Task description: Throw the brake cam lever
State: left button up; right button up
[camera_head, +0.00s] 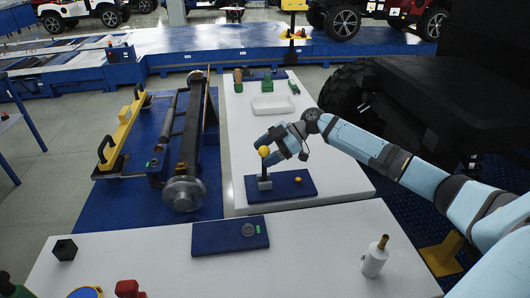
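The brake cam lever (265,170) is a dark upright stick with a yellow ball knob (264,150). It stands in a grey mount on a dark blue plate (290,190) on the white table. My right gripper (268,147) comes in from the right and is at the height of the knob. Its fingers are at or right beside the knob; I cannot tell whether they touch it or how far they are apart. My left gripper is not in view.
Another blue plate with a grey disc (248,230) lies nearer. A white bottle (374,258) stands at the right front. The roller assembly (184,192) is to the left, and a white tray (272,104) lies behind.

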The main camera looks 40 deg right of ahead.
jog(key=v, duration=1.3)
jog(key=shift+d+r, duration=0.25)
jog(key=shift+d, duration=0.05)
jog(key=shift+s, duration=0.1)
